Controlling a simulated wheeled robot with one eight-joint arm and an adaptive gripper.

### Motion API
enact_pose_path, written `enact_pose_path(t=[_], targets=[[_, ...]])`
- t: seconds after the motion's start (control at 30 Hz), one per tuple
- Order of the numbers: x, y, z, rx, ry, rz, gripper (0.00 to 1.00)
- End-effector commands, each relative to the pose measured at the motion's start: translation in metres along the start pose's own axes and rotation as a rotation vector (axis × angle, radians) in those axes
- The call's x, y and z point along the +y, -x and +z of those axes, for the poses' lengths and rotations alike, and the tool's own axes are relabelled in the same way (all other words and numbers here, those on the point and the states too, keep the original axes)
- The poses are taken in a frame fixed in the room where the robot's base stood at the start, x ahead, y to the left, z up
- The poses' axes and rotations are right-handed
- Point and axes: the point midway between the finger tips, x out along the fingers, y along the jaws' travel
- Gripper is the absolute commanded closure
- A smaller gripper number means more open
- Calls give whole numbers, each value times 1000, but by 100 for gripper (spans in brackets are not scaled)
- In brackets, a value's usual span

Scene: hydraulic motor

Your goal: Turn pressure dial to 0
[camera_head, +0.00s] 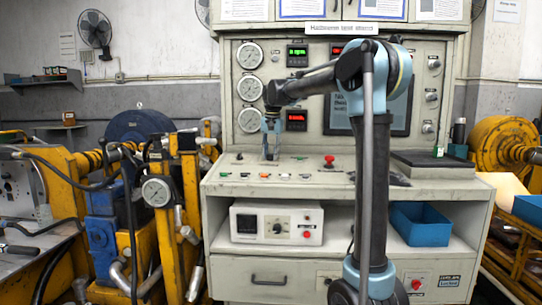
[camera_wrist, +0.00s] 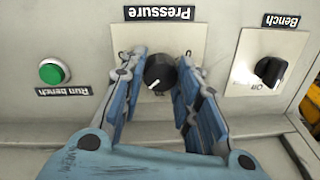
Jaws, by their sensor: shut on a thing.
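The black pressure dial (camera_wrist: 160,72) sits on a pale plate on the panel, with a "Pressure" label (camera_wrist: 159,13) that reads upside down in the wrist view. The dial's white mark points toward the lower left there. My gripper (camera_wrist: 160,60) has its two blue fingers on either side of the dial, shut on it. In the head view my gripper (camera_head: 270,145) points down at the console top (camera_head: 225,170), left of its middle. The dial is too small and covered to make out there.
A green "Run bench" button (camera_wrist: 55,71) is left of the dial in the wrist view, and a black "Bench" switch (camera_wrist: 269,71) is right. In the head view, a red button (camera_head: 329,161) stands right of my gripper, and pressure gauges (camera_head: 250,88) are behind it.

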Motion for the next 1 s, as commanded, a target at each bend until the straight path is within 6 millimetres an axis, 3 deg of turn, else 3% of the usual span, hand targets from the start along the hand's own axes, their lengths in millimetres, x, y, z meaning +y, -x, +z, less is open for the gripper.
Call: enact_pose_path(t=[1.0], targets=[[-1, 1, -5, -45, 960, 12, 94]])
